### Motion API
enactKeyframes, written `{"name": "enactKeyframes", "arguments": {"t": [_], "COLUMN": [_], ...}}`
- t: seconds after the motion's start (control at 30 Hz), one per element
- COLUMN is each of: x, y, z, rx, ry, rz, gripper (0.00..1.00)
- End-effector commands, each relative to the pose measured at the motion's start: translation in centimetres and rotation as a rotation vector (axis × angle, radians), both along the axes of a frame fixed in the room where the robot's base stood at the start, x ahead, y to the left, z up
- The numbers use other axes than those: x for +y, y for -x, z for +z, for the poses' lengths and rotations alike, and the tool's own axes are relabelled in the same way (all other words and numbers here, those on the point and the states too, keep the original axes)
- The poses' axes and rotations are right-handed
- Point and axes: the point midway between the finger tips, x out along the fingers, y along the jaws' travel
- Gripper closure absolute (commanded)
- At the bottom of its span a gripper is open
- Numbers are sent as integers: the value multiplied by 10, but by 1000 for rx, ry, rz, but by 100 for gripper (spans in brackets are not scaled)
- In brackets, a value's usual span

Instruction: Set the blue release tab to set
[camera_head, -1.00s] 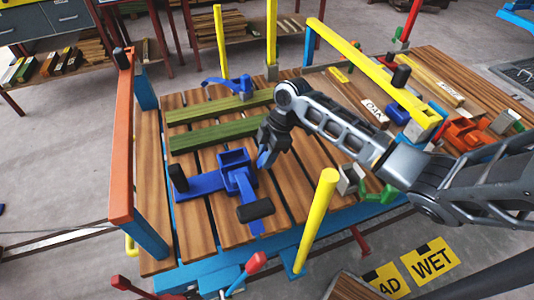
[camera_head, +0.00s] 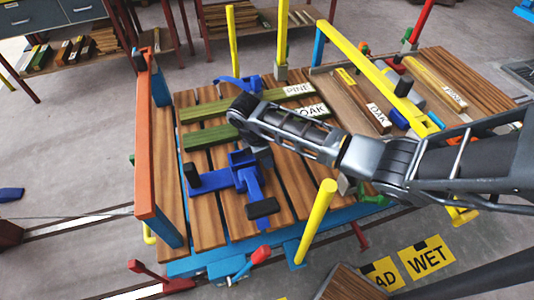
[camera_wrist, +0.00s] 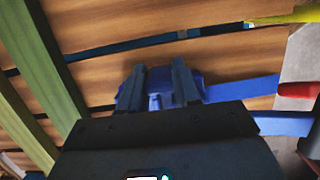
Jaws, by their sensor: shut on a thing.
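A blue fixture (camera_head: 247,178) with a square upright socket and black-ended arms stands on the slatted wooden deck in the head view. My gripper (camera_head: 262,158) is down at this fixture, on its right side, and its fingertips are mostly hidden there. In the wrist view the two dark fingers (camera_wrist: 158,88) point at the blue fixture (camera_wrist: 217,92), with a small blue piece (camera_wrist: 155,102) between them. The gripper is shut on this blue piece. I cannot tell for certain whether it is the release tab, and no set marking is readable.
Green boards (camera_head: 207,134) labelled PINE and OAK lie behind the fixture. A yellow post (camera_head: 315,220) stands in front to the right, an orange rail (camera_head: 145,140) at the left. A yellow bar (camera_head: 378,75) slants behind my arm. A red-handled lever (camera_head: 260,255) is at the front edge.

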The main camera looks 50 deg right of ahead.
Motion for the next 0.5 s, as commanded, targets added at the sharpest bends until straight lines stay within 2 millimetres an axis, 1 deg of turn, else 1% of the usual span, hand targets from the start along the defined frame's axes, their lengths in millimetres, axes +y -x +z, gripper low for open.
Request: {"name": "enactKeyframes", "arguments": {"t": [0.43, 0.47, 0.5], "x": [0, 0, 0], "y": [0, 0, 0], "z": [0, 0, 0], "rx": [7, 7, 7], "ry": [10, 10, 10], "rz": [0, 0, 0], "gripper": [99, 65, 62]}}
